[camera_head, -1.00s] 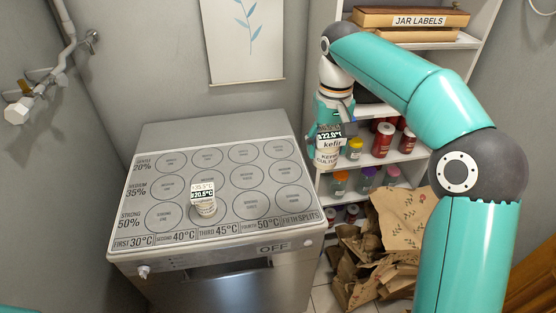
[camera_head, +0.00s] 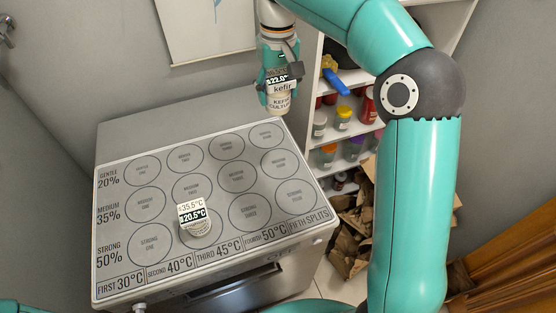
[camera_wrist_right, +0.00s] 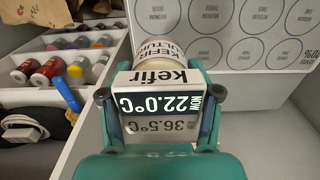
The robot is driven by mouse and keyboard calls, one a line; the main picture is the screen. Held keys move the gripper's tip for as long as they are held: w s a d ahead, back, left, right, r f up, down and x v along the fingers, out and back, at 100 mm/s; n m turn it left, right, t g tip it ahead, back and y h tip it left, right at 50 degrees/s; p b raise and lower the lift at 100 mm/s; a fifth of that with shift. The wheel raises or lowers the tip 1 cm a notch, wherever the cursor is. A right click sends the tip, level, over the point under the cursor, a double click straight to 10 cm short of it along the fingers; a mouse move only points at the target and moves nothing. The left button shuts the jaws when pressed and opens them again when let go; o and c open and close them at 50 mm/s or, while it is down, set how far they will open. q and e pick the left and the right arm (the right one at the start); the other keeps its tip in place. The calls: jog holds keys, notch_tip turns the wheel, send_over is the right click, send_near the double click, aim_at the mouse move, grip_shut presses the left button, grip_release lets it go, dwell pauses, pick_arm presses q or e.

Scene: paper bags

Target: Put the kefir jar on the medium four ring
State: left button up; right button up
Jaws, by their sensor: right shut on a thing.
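The kefir jar (camera_head: 279,103) is a pale jar with a white "kefir" label and a black 22.0°C display. My right gripper (camera_head: 278,82) is shut on it and holds it upright, in the air near the stove's back right corner. In the right wrist view the gripper's fingers (camera_wrist_right: 159,100) sit on both sides of the kefir jar's (camera_wrist_right: 188,50) label. The medium four ring (camera_head: 281,164) is the rightmost of the middle row on the stove top and is bare. It lies below the jar in the head view. My left gripper is not in view.
Another jar (camera_head: 195,226) with a 20.5°C display stands on the strong second ring of the stove (camera_head: 120,262). The other rings are empty. Shelves (camera_head: 317,95) with coloured jars stand right of the stove. Crumpled paper bags (camera_head: 350,235) lie below them.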

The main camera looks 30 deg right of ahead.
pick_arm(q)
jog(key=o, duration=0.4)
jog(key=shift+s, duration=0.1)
pick_arm(e)
jog(key=shift+s+d+r, duration=0.1)
jog(key=shift+s+d, duration=0.1)
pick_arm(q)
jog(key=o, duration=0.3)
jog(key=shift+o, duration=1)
pick_arm(e)
jog(key=shift+f, duration=0.5)
notch_tip(320, 180, down, 14)
jog(key=shift+f, duration=2.55)
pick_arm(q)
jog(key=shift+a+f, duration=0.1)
